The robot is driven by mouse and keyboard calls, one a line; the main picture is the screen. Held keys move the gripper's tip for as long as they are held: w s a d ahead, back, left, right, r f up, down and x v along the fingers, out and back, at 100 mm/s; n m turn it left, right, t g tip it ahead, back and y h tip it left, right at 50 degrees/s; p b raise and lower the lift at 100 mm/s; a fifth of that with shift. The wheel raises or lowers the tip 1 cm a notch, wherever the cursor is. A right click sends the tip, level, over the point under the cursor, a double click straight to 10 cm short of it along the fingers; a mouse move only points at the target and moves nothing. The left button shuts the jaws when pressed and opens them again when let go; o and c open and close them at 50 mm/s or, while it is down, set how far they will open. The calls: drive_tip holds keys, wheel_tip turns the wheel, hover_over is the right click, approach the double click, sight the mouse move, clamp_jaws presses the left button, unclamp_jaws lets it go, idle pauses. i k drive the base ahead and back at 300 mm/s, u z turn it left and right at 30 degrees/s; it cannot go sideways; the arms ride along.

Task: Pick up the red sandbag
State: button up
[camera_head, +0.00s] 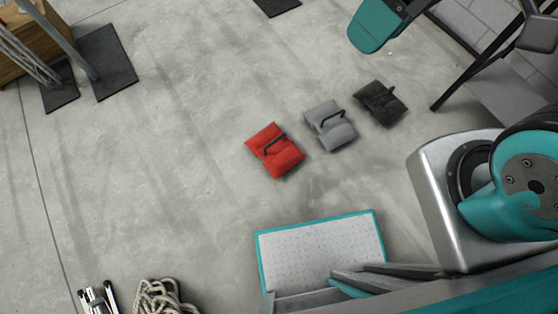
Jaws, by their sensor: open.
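The red sandbag (275,150) lies on the concrete floor near the middle of the camera_head view. It has two plump halves with a dark strap handle across the top. It lies apart from a grey sandbag (330,125) to its right. My gripper cannot be made out in this view. Part of my arm (515,185), teal and silver, shows at the right edge, well away from the red sandbag.
A black sandbag (380,102) lies beyond the grey one. A teal-edged tray (320,250) is at the bottom centre. A coiled rope (160,298) lies at bottom left. Dark mats (108,62) and stand legs are at upper left. Floor left of the red bag is clear.

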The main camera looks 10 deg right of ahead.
sight(279, 155)
drive_tip(key=k, duration=0.25)
drive_tip(key=u, duration=0.65)
drive_tip(key=i, duration=0.6)
drive_tip(key=u, duration=0.05)
